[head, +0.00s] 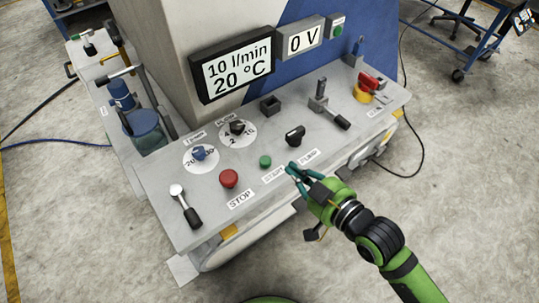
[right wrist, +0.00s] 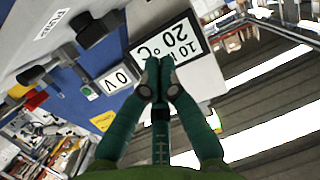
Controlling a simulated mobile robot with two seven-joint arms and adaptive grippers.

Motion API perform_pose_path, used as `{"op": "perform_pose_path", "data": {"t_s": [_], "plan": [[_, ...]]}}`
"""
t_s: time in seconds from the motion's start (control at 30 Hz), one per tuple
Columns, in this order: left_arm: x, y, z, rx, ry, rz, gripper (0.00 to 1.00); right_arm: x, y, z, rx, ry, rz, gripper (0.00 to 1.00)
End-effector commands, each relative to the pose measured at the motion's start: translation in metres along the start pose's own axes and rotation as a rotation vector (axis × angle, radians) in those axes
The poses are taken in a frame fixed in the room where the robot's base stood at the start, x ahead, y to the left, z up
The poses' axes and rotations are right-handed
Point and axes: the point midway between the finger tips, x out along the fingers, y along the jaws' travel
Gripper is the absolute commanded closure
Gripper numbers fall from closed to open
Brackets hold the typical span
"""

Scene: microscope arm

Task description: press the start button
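The green start button (head: 265,161) is on the grey sloped panel (head: 325,140), with the START label (head: 273,174) just below it. The red stop button (head: 229,178) is to its left, above the STOP label. My right gripper (head: 292,167) reaches in from the lower right, its teal fingertips over the panel a little to the right of the green button, beside the PUMP label. The right wrist view shows the fingers (right wrist: 161,68) brought together with nothing between them. I cannot tell their height above the panel. The start button is not visible in the right wrist view. My left gripper is not in view.
A black knob (head: 294,135) and a lever (head: 328,105) stand behind the gripper. Two dials (head: 200,157) lie behind the buttons. A display (head: 232,65) reads 10 l/min and 20 °C; another (head: 303,40) reads 0 V. A second green button (head: 337,30) is higher up.

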Motion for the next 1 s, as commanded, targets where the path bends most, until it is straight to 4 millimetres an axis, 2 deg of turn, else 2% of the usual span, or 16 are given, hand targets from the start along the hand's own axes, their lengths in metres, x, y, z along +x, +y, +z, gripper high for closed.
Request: {"op": "perform_pose_path", "data": {"t_s": [0.37,0.47,0.9,1.0], "plan": [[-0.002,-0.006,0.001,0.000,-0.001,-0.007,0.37,0.006,0.001,0.000,0.002,-0.001,0.002,1.00],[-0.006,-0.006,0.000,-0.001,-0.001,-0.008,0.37,0.018,0.001,-0.001,0.003,0.000,0.003,1.00],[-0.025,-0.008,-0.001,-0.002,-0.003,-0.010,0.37,0.104,0.000,-0.002,0.001,-0.001,0.001,1.00],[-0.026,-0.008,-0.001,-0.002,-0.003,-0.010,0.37,0.105,0.001,0.020,0.001,-0.008,0.001,1.00]]}}
